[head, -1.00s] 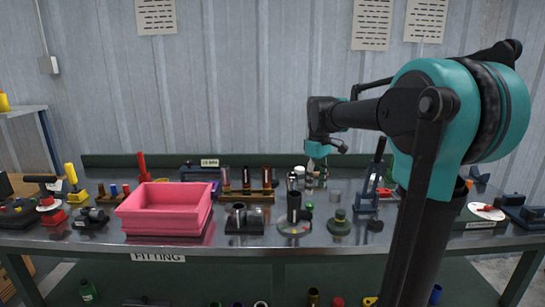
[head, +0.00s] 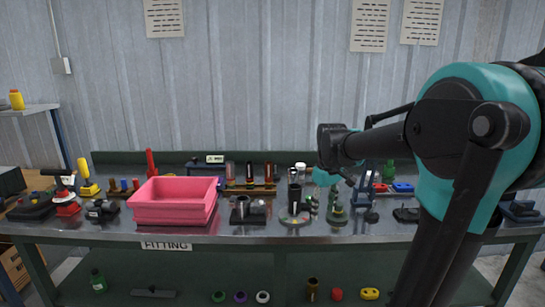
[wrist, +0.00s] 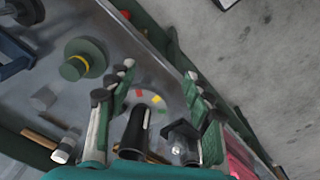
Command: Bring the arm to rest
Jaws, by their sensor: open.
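My arm reaches in from the right in the head view and ends at my gripper (head: 328,192), above the bench near a black upright cylinder. In the wrist view my gripper (wrist: 158,105) shows two green fingers spread wide apart, with nothing held between them. Below and between the fingers, the black cylinder (wrist: 134,130) stands on a round base. The same black cylinder (head: 294,198) stands on the bench in the head view, just left of my gripper. The gap between gripper and bench is hard to judge.
A pink bin (head: 174,214) sits on the bench (head: 275,234) at left. A small block with a metal cup (head: 243,210) stands right of it. Several fittings and stands crowd the bench. The lower shelf (head: 190,280) carries loose parts. The space above the bench is open.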

